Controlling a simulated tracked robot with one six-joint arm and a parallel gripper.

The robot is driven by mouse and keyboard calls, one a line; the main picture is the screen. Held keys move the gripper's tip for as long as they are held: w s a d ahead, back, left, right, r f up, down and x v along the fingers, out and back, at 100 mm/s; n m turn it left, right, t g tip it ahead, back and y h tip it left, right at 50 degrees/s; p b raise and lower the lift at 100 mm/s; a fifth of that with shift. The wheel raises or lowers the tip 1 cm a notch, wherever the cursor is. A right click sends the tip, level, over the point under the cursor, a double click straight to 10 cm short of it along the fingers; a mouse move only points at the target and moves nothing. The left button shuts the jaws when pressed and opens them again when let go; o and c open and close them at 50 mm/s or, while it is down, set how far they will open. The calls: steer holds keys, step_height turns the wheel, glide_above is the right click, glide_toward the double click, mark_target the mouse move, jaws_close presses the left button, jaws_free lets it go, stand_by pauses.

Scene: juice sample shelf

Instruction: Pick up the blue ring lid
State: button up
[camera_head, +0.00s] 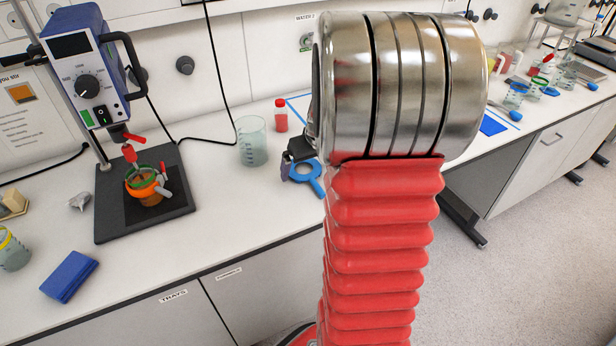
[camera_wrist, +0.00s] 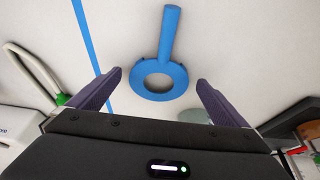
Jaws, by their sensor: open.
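The blue ring lid (camera_head: 307,176) lies flat on the white bench, just left of my arm in the head view. It is a flat ring with a straight handle. In the wrist view the ring lid (camera_wrist: 159,92) is centred, with its handle pointing to the top of the picture. My gripper (camera_wrist: 158,83) is open, with one dark finger to each side of the ring and apart from it. The gripper (camera_head: 292,164) is mostly hidden behind my arm in the head view; only a dark part shows beside the lid.
A glass beaker (camera_head: 252,141) and a red-capped bottle (camera_head: 281,115) stand left of the lid. A stirrer stand (camera_head: 145,190) with an orange-clamped vessel is further left. A blue box (camera_head: 69,276) lies near the front edge. Bench between the stand and my arm is mostly free.

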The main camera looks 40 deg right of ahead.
steer(key=shift+w+f, duration=0.2)
steer(key=shift+f, duration=0.15)
stand_by(0.3)
steer(key=c, duration=1.1)
steer(key=shift+r, duration=0.1)
steer(key=shift+c, duration=0.2)
step_height(320, 180, up, 10)
stand_by(0.5)
